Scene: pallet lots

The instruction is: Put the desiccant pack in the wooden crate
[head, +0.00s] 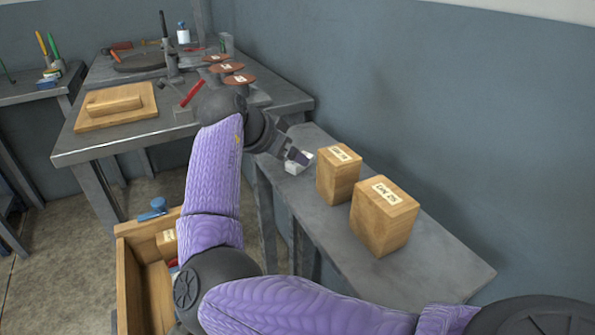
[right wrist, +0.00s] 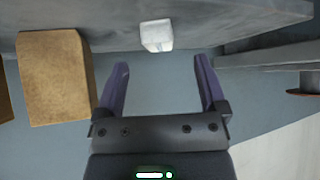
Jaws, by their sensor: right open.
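The desiccant pack, a small white block (head: 293,168), sits at the far end of the narrow grey bench, partly hidden behind my right gripper (head: 298,156). In the right wrist view the white pack (right wrist: 156,35) lies just beyond the open fingertips (right wrist: 161,64), roughly in line with the gap between them and apart from both. The jaws are empty. The wooden crate (head: 128,282) stands at the lower left, partly covered by my right arm, with a light wooden block and other items inside. My left gripper is not in view.
Two labelled wooden boxes (head: 338,174) (head: 384,215) stand on the narrow bench (head: 440,262) close to the pack; one box (right wrist: 55,78) fills the left of the wrist view. A wall runs behind the bench. A blue object (head: 152,210) is at the crate's far edge.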

